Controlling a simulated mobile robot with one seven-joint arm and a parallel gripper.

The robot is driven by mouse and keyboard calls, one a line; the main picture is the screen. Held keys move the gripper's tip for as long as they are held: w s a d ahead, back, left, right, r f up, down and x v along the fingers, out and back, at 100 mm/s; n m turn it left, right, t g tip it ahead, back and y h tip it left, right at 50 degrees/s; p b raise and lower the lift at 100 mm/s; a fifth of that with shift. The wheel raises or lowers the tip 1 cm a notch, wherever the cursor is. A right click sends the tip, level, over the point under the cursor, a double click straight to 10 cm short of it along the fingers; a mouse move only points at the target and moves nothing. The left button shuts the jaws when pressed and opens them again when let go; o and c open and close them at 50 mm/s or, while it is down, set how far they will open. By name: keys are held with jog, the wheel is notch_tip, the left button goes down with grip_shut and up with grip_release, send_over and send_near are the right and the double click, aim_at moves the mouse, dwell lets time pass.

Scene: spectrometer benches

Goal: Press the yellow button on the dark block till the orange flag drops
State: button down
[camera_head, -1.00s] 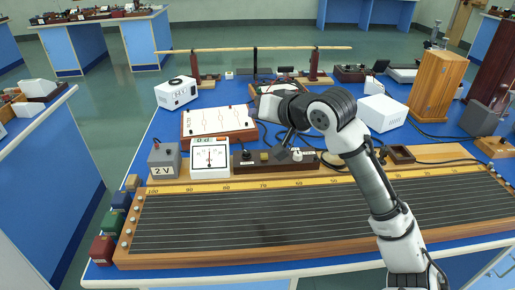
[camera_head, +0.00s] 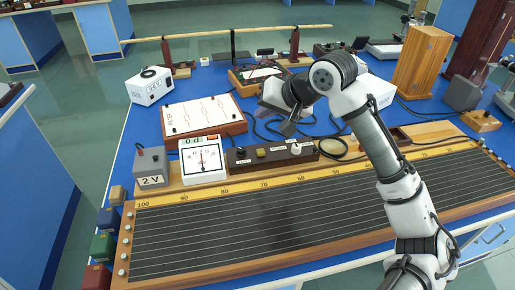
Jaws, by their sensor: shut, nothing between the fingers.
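The dark block (camera_head: 243,164) is a long low box behind the yellow scale of the wire board. The yellow button (camera_head: 261,152) stands on its top, left of middle, with a white knob (camera_head: 296,149) at its right. My gripper (camera_head: 287,130) is shut and empty, pointing down, above and behind the block, up and right of the yellow button and apart from it. A small orange patch (camera_head: 213,138) shows at the top right of the white meter (camera_head: 203,176); I cannot tell whether it is the flag.
A grey 2V box (camera_head: 151,168) stands left of the meter. A white filter panel (camera_head: 200,114) lies behind it. Black cables (camera_head: 335,148) loop right of the block. The long wire board (camera_head: 250,225) fills the front. A wooden tower (camera_head: 421,62) stands at the right.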

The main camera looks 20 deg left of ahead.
jog(key=b, duration=0.7)
send_over(264, 153)
notch_tip(264, 153, down, 8)
jog(key=shift+f, duration=0.4)
dwell(1.6)
jog(key=shift+f+b, duration=0.3)
jog(key=shift+f, duration=0.1)
jog(key=shift+f, duration=0.45)
dwell(0.6)
jog(key=shift+r, duration=0.1)
jog(key=shift+r+p, duration=0.75)
